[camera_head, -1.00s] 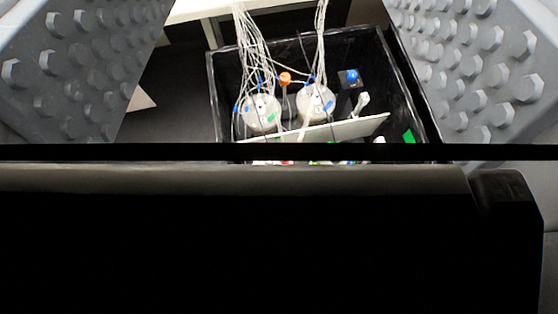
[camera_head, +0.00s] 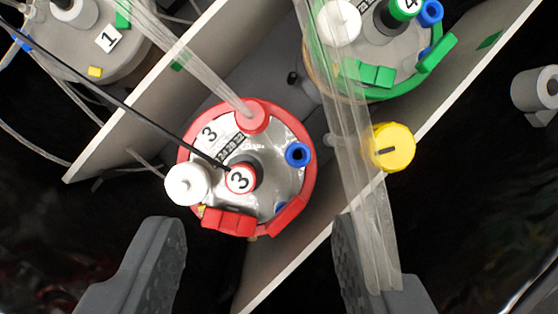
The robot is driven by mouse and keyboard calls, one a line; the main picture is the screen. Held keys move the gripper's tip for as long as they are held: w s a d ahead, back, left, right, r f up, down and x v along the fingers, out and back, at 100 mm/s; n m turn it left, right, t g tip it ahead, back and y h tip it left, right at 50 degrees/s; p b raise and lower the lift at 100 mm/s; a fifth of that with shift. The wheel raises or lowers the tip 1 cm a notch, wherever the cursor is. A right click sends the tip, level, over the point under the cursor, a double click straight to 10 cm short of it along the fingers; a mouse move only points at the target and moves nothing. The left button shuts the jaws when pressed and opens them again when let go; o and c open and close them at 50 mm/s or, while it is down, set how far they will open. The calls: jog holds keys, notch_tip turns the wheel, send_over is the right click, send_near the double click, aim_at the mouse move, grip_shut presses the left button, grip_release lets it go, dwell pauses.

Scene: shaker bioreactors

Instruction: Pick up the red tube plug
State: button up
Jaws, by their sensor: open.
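The red tube plug (camera_head: 251,116) sits at the top edge of a round grey vessel lid with a red rim (camera_head: 308,188) marked 3. A bundle of clear tubes (camera_head: 195,62) runs from the plug to the upper left. My gripper (camera_head: 256,232) is open and empty, its two dark grey fingers coming up from the bottom of the view. The fingertips are left and right of the lid's lower edge, below the plug in the picture. I cannot tell their height above the lid.
A black cable ends near the lid's red 3 cap (camera_head: 240,179); a white cap (camera_head: 187,184) is beside it. More clear tubes (camera_head: 345,130) hang close to the right finger. A yellow knob (camera_head: 391,147), a green-trimmed lid (camera_head: 372,48) and pale divider boards (camera_head: 150,95) surround the vessel.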

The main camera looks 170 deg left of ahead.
aim_at(252, 121)
jog(key=b+x, duration=0.2)
jog(key=x, duration=0.6)
jog(key=shift+s+f, duration=0.1)
jog(key=shift+f, duration=0.1)
jog(key=shift+w+a+b+x, duration=0.15)
jog(key=shift+b+x, duration=0.25)
jog(key=shift+x, duration=0.6)
jog(key=shift+w+a+b+x, duration=0.1)
jog(key=shift+b+x, duration=0.25)
jog(key=shift+x, duration=0.65)
jog(key=shift+w+a+b+x, duration=0.15)
jog(key=shift+b+x, duration=0.25)
jog(key=shift+x, duration=0.6)
jog(key=shift+d+r, duration=0.1)
jog(key=shift+r, duration=0.05)
grip_shut()
